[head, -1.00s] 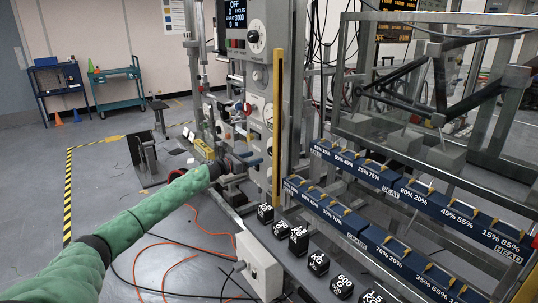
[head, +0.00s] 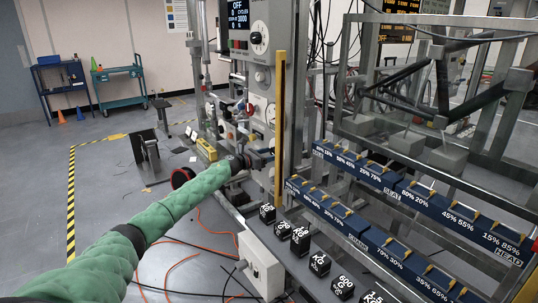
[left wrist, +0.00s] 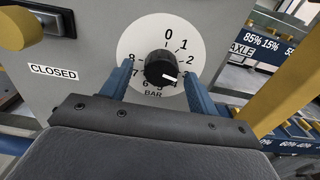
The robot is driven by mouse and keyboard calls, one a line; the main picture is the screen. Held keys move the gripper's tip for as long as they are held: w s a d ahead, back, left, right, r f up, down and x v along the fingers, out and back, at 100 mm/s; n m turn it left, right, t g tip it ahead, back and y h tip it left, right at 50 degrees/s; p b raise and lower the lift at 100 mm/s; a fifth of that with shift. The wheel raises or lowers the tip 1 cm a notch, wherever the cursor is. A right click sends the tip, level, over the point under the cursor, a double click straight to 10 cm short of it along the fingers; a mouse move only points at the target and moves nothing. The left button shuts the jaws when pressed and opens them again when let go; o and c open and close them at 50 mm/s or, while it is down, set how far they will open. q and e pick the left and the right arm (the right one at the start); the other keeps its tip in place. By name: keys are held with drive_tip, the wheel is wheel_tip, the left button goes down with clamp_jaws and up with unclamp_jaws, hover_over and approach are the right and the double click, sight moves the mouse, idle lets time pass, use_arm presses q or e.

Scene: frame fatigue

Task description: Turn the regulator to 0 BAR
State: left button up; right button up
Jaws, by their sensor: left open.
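The regulator's black knob (left wrist: 160,67) sits at the middle of a round white dial (left wrist: 140,38) marked BAR, with 0 at the top. Its white pointer mark is aimed to the lower right, around the 3 to 4 side; the exact figure is partly hidden. My left gripper (left wrist: 161,82) is open, with one blue finger on each side of the knob. A gap shows between each finger and the knob. In the head view my left gripper (head: 262,156) reaches the panel, and I cannot make out the knob there. My right gripper is not in view.
A yellow upright post (head: 280,125) stands close right of my left gripper. A CLOSED label (left wrist: 53,71) and a yellow handle (left wrist: 18,27) are left of the dial. Black weights (head: 301,240) and a blue rack (head: 400,185) stand to the right. Cables cross the floor.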

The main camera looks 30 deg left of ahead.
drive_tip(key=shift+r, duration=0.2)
use_arm(q)
drive_tip(key=c, duration=1)
drive_tip(key=shift+o, duration=0.2)
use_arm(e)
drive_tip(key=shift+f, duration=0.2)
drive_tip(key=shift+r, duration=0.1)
